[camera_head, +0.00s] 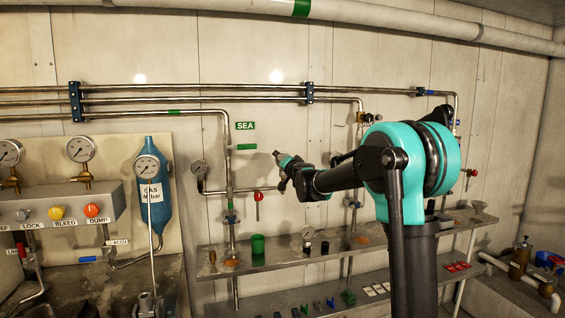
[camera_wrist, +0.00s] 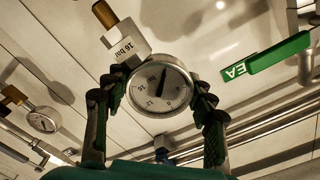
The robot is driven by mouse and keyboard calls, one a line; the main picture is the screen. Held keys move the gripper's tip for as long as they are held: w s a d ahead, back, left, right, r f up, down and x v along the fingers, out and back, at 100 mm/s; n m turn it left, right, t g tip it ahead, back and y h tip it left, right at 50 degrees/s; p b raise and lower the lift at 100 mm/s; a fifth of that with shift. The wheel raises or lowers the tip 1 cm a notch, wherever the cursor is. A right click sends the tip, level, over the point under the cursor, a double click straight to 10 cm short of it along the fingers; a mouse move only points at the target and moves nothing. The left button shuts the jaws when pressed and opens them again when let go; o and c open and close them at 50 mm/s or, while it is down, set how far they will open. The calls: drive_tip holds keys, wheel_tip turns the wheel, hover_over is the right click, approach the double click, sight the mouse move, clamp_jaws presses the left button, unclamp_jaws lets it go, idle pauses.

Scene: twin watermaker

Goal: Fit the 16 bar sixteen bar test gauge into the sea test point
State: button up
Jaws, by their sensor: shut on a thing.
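My gripper (camera_head: 285,168) is raised in front of the wall, just right of the SEA pipe (camera_head: 229,150). In the wrist view my gripper (camera_wrist: 158,100) is shut on the round test gauge (camera_wrist: 160,86), one finger on each side. The gauge has a white dial and a tag (camera_wrist: 125,46) reading 16 bar. Its brass stem end (camera_wrist: 104,14) points to the upper left and looks free. The green SEA sign (camera_head: 244,125) is on the wall; it also shows in the wrist view (camera_wrist: 265,54). I cannot clearly make out the sea test point.
A wall gauge (camera_head: 200,168) sits left of the SEA pipe, and a red valve handle (camera_head: 258,197) sits right of it. A gauge panel (camera_head: 70,205) stands at the left.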

drive_tip(key=shift+f, duration=1.65)
idle(0.4)
drive_tip(key=o, duration=1.4)
drive_tip(key=shift+o, duration=0.2)
drive_tip(key=shift+s, duration=0.1)
drive_tip(key=v, duration=1.1)
drive_tip(key=shift+s+d, duration=0.2)
drive_tip(key=shift+s, duration=0.15)
